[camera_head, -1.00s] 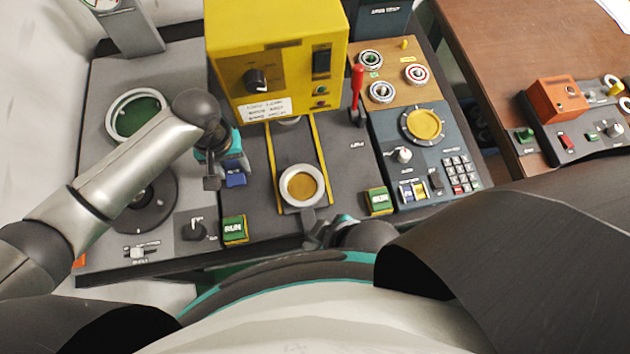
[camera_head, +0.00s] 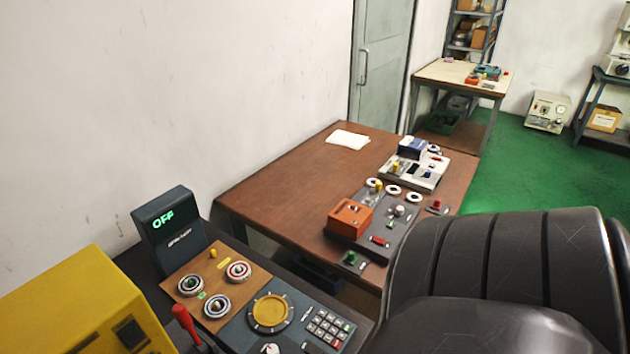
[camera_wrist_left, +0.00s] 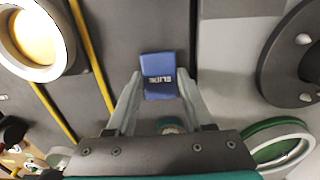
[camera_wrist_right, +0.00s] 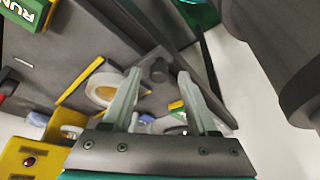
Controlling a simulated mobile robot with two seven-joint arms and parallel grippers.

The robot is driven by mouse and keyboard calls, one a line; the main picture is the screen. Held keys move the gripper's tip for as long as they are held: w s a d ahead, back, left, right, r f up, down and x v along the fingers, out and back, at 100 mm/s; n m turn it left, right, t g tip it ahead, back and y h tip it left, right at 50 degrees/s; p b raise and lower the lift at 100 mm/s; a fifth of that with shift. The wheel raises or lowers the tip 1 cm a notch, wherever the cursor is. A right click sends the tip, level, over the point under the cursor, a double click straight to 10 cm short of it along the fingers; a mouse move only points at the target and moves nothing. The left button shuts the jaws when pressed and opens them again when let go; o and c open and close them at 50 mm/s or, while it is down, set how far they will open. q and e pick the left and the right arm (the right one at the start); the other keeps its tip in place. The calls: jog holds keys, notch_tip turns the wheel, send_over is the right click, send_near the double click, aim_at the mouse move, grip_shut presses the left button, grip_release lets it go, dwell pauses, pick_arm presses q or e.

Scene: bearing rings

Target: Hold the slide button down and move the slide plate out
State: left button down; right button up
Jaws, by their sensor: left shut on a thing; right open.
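The blue SLIDE button (camera_wrist_left: 158,86) is in the left wrist view, between the fingers of my left gripper (camera_wrist_left: 160,74), which is shut on it. How far the button is pressed cannot be told. The slide plate's round pale ring (camera_wrist_left: 66,40) shows at the upper left of that view, beside a yellow rail (camera_wrist_left: 92,58). In the right wrist view my right gripper (camera_wrist_right: 160,74) is open. A pale ring (camera_wrist_right: 98,90) shows behind the left finger. The head view shows neither gripper.
The yellow machine housing (camera_head: 80,305) is at the lower left of the head view, beside a panel with dials (camera_head: 217,304) and a display reading OFF (camera_head: 163,219). A brown table (camera_head: 290,185) with small devices stands beyond. A green RUN button (camera_wrist_right: 22,12) shows in the right wrist view.

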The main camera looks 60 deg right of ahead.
pick_arm(q)
jog(key=shift+a, duration=0.1)
pick_arm(e)
jog(key=shift+v, duration=1.1)
jog(key=s+d, duration=0.8)
jog(key=s, duration=0.1)
jog(key=shift+d, duration=0.15)
jog(key=shift+r, duration=0.15)
pick_arm(q)
jog(key=shift+c, duration=1)
grip_release()
jog(key=shift+r, duration=0.1)
notch_tip(320, 180, up, 15)
jog(key=p, duration=0.3)
jog(key=shift+p, duration=0.35)
pick_arm(e)
notch_tip(320, 180, up, 4)
jog(key=shift+f, duration=0.15)
